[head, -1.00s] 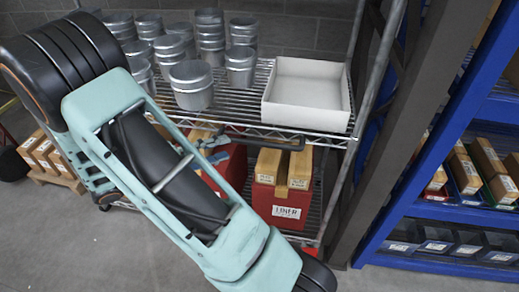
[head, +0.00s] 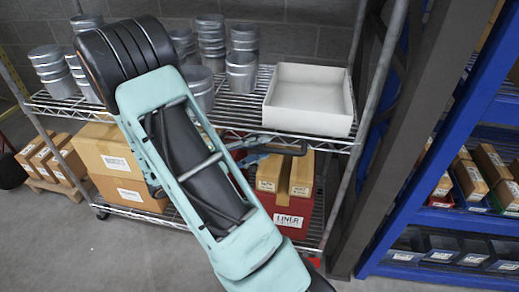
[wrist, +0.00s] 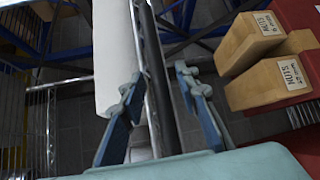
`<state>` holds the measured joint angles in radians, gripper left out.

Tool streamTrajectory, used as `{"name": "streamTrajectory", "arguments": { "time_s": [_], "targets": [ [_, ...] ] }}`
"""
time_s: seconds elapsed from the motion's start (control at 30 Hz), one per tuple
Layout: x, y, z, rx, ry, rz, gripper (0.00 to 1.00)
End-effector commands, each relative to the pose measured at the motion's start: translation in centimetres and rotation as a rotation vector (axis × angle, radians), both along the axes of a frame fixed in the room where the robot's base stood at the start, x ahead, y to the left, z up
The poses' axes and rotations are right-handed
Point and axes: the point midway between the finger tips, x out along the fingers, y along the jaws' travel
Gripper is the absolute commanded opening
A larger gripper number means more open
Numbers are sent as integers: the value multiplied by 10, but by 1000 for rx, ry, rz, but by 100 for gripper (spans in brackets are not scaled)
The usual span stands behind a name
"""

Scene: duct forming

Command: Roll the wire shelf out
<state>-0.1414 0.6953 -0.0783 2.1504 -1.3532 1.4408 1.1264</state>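The wire shelf (head: 242,106) is a chrome rack with casters, standing against the grey block wall. A dark handle (head: 290,151) runs along the front edge of its upper deck. My gripper (head: 258,152) is at this handle, partly hidden behind my arm in the head view. In the wrist view, my gripper (wrist: 160,82) has its two blue fingers spread apart. The dark handle bar (wrist: 162,70) runs between them beside a chrome rail, with gaps visible on both sides. Whether a finger touches it I cannot tell.
Metal duct collars (head: 242,72) and a white tray (head: 308,122) stand on the upper deck. Cartons (head: 125,190) and a red bin (head: 292,222) sit below. A dark post (head: 385,130) and blue rack (head: 420,165) are close on the right. Floor in front is clear.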

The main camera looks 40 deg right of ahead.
Motion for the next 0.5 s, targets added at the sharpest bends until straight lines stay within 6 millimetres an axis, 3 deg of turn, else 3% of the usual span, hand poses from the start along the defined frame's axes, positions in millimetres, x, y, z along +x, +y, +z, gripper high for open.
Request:
{"name": "streamTrajectory", "arguments": {
  "time_s": [0.23,0.5],
  "targets": [
    [0,-1,0,0,-1,0,29],
    [0,0,0,0,-1,0,0]
  ]
}}
